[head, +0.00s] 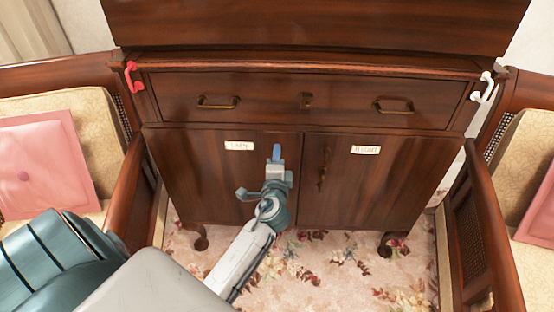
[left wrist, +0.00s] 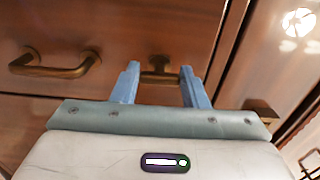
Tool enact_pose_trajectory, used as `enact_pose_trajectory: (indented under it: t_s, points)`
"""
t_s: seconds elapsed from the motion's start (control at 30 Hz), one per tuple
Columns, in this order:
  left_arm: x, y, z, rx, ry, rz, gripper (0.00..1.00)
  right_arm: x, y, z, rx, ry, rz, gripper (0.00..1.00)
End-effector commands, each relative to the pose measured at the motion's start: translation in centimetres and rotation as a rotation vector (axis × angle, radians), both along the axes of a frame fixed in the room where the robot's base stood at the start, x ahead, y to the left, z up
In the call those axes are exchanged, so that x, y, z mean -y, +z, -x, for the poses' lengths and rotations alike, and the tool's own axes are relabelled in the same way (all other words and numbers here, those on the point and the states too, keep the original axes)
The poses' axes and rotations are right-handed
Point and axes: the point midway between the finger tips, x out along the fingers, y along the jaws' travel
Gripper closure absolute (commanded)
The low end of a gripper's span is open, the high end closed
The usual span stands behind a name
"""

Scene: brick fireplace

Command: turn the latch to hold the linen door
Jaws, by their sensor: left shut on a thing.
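The linen door (head: 195,175) is the left dark wood door of the cabinet, under a small white label (head: 239,146). It looks closed. My left gripper (head: 277,155) is in front of the door's upper right part. In the left wrist view its two blue fingers (left wrist: 158,84) stand on either side of a small brass fitting (left wrist: 160,70), on which they are shut. I cannot tell for sure that this fitting is the latch. My right gripper is not in view.
A drawer with brass pulls (head: 218,102) and a small middle fitting (head: 307,100) is above the doors. The right door has a brass handle (head: 323,168). A red handle (head: 133,76) and a white handle (head: 484,87) are at the sides. Armchairs with pink cushions (head: 45,160) flank the cabinet.

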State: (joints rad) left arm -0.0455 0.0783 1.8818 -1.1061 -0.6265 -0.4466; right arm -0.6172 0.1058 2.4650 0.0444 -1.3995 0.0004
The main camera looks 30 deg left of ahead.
Motion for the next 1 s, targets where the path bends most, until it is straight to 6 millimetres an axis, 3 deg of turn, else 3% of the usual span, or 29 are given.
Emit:
enact_pose_trajectory:
  t_s: [0.1, 0.13, 0.23, 0.63, 1.0]
  points:
    - [0.0, -0.1, 0.0, -0.001, 0.001, 0.001, 0.83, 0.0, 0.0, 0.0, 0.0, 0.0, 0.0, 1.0]
    - [0.0, -0.1, 0.0, -0.001, 0.001, 0.001, 0.58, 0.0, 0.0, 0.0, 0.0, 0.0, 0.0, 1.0]
    - [0.0, -0.1, 0.0, -0.001, 0.001, 0.001, 0.39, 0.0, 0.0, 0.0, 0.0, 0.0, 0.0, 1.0]
    - [0.5, -0.1, 0.7, -0.002, 0.0, 0.001, 0.38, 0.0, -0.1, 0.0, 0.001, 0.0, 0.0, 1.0]
    - [4.1, -0.3, 6.8, -0.002, 0.001, 0.004, 0.38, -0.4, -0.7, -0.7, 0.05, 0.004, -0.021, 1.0]
